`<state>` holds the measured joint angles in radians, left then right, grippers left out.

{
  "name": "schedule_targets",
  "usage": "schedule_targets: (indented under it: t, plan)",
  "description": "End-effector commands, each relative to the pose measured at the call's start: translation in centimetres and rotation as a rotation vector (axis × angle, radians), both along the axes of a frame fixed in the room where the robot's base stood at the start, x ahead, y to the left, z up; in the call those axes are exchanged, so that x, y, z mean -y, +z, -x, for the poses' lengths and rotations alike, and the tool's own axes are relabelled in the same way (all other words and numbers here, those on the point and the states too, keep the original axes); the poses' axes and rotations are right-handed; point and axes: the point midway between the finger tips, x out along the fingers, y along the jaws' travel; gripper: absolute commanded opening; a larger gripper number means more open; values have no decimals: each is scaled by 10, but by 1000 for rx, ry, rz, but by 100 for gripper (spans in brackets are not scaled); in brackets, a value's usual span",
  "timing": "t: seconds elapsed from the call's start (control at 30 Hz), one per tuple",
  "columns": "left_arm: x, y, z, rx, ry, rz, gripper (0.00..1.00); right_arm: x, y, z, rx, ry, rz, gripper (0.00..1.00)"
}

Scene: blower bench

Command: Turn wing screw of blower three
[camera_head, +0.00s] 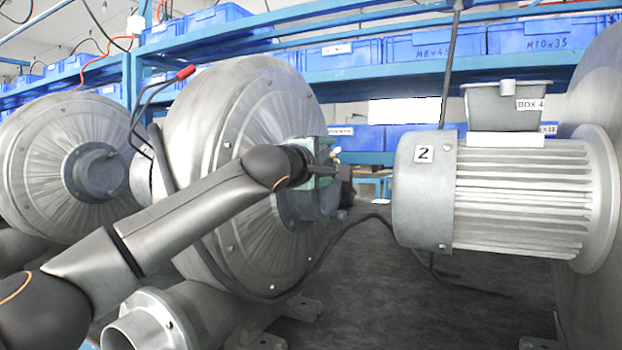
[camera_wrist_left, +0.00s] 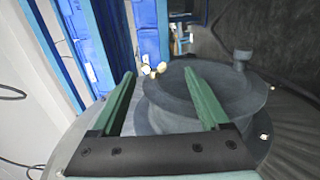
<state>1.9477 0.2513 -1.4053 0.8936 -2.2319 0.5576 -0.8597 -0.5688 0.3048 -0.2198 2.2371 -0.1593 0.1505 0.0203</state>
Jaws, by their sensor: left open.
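A small pale brass wing screw (camera_head: 337,151) shows at the hub of the middle blower (camera_head: 240,115). It also shows in the left wrist view (camera_wrist_left: 153,71), at the edge of the grey round hub (camera_wrist_left: 215,95). My left gripper (camera_head: 340,172) is at this hub, its fingers partly hidden against it. In the left wrist view its two green fingers (camera_wrist_left: 160,76) are apart, and the screw appears between their tips, with nothing gripped. I cannot tell how deep the screw sits between them. No number is readable on this blower. My right gripper is not in view.
A motor marked 2 (camera_head: 425,190) with a box labelled BOX 4 (camera_head: 500,105) stands at the right. Another blower (camera_head: 60,170) stands at the left. A black cable (camera_head: 300,285) runs past the middle blower. Blue shelves with bins (camera_head: 430,48) stand behind.

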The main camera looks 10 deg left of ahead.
Motion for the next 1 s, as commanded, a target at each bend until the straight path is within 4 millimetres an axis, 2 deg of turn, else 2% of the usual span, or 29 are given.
schedule_targets:
  t: [0.03, 0.5, 0.7, 1.0]
  plan:
    - [-3, 0, 7, 2, -2, 0, 79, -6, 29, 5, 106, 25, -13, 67]
    - [-22, -1, 65, -3, 0, -1, 79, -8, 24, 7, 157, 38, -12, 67]
    - [-25, -2, 77, -5, 0, -2, 79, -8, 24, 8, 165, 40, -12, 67]
    - [-26, -2, 78, -5, 1, -2, 79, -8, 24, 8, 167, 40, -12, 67]
